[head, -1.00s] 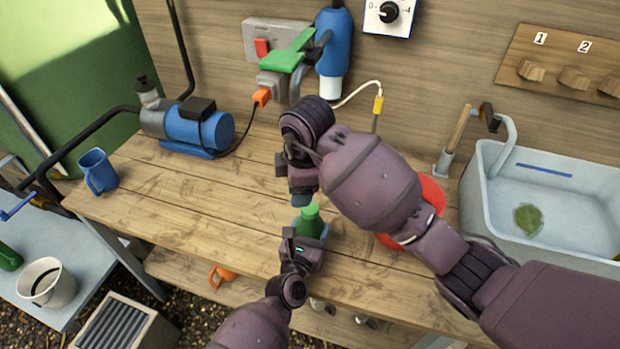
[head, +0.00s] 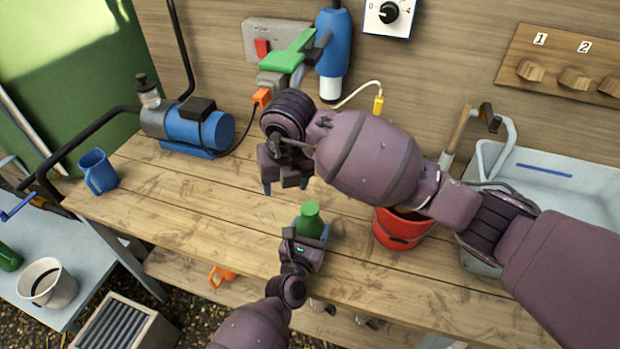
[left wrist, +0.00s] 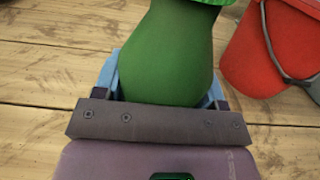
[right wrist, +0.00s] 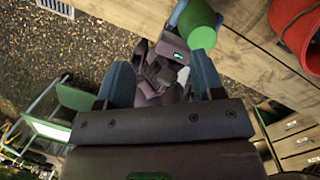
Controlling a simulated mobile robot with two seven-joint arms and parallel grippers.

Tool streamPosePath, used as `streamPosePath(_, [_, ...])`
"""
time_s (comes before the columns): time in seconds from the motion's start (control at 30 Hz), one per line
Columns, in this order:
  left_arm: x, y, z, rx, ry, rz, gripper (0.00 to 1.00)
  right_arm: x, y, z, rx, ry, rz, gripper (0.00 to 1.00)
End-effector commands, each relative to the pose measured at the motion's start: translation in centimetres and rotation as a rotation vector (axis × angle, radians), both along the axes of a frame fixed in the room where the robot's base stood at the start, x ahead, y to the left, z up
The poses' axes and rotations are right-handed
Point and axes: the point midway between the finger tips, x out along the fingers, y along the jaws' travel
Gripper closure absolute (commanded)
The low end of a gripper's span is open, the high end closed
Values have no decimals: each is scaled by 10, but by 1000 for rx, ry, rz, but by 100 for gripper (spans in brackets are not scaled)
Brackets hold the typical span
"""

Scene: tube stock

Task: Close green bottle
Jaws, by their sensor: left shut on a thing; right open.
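The green bottle (head: 311,222) stands upright on the wooden bench near its front edge. My left gripper (head: 312,234) is shut around its body; in the left wrist view the blue fingers flank the bottle (left wrist: 170,55). A brighter green ridged piece, looking like a cap (left wrist: 195,2), sits at its top, cut off by the frame edge. In the right wrist view a green round top (right wrist: 203,38) shows beyond one finger. My right gripper (head: 286,187) is open and empty, above the bench, behind and left of the bottle, apart from it.
A red bucket (head: 400,236) stands right of the bottle, partly behind my right arm. A blue mug (head: 98,172) and a blue pump (head: 195,130) stand at the left. A sink (head: 555,190) is at the right. The bench left of the bottle is clear.

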Motion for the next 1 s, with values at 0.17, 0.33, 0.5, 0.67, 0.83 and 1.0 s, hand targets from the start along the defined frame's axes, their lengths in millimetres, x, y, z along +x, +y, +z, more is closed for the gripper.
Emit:
streamPosePath(0.17, [0, 0, 0, 0, 0, 0, 100, 0, 0, 1, -43, -27, 282, 39])
streamPosePath(0.33, [0, 0, 0, 0, 0, 0, 100, -1, -1, 1, -81, -45, 551, 39])
streamPosePath(0.5, [0, 0, 0, 0, 0, 0, 100, -2, -2, 0, -116, -62, 815, 39])
streamPosePath(0.67, [0, 0, 0, 0, 0, 0, 100, -2, -4, 0, -146, -76, 1063, 39])
streamPosePath(0.83, [0, 0, 0, 0, 0, 0, 100, -2, -8, -1, -173, -86, 1321, 39])
streamPosePath(1.0, [0, 0, 0, 0, 0, 0, 100, -2, -12, -1, -197, -95, 1577, 39])
